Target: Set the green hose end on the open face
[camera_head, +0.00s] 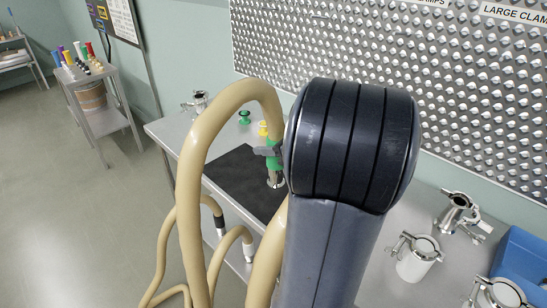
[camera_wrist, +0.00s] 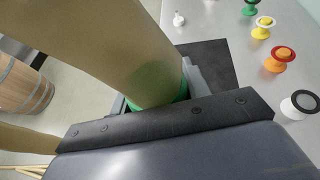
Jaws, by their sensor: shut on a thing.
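The green hose end (camera_head: 275,160) is a green band with a steel fitting below it, on a thick beige hose (camera_head: 190,160) that arches up and over. My gripper (camera_head: 267,151) is shut around the green band and holds the end pointing down, seemingly above the dark mat (camera_head: 238,178). In the wrist view the hose (camera_wrist: 110,45) fills the upper left, and the green band (camera_wrist: 158,92) shows just above my gripper (camera_wrist: 150,105). The steel tip is hidden there. I cannot tell which fitting is the open face; part of the bench is hidden behind my arm.
Steel fittings with clamps (camera_head: 417,258) stand on the bench's right, near a blue bin (camera_head: 524,262). Green (camera_head: 244,117) and yellow (camera_head: 263,129) pieces and a steel clamp fitting (camera_head: 198,101) stand at the back. Other hose ends (camera_head: 220,224) hang at the bench's front. A cart (camera_head: 105,115) stands left.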

